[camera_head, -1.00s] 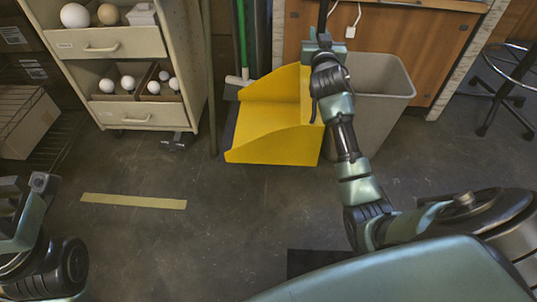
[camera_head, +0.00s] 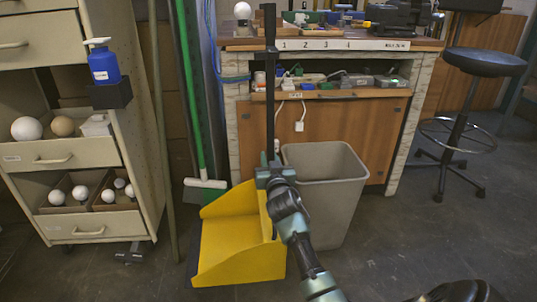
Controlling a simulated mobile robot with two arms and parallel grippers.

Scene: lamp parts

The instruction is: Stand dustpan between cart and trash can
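The yellow dustpan (camera_head: 235,250) stands upright with its pan at floor level, between the cart (camera_head: 70,150) on the left and the grey trash can (camera_head: 325,195) on the right. Its long dark handle (camera_head: 270,80) rises straight up in front of the workbench. My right gripper (camera_head: 272,172) is around the lower handle just above the pan and looks shut on it. My arm hides part of the pan's right side and the can's near left side. I cannot tell whether the pan touches the floor or the can.
A green-handled broom (camera_head: 205,183) and a thin pole lean behind the dustpan's left side. The cart holds white balls and a blue bottle (camera_head: 104,65). A workbench (camera_head: 320,45) stands behind the can, and a stool (camera_head: 484,62) is at the right.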

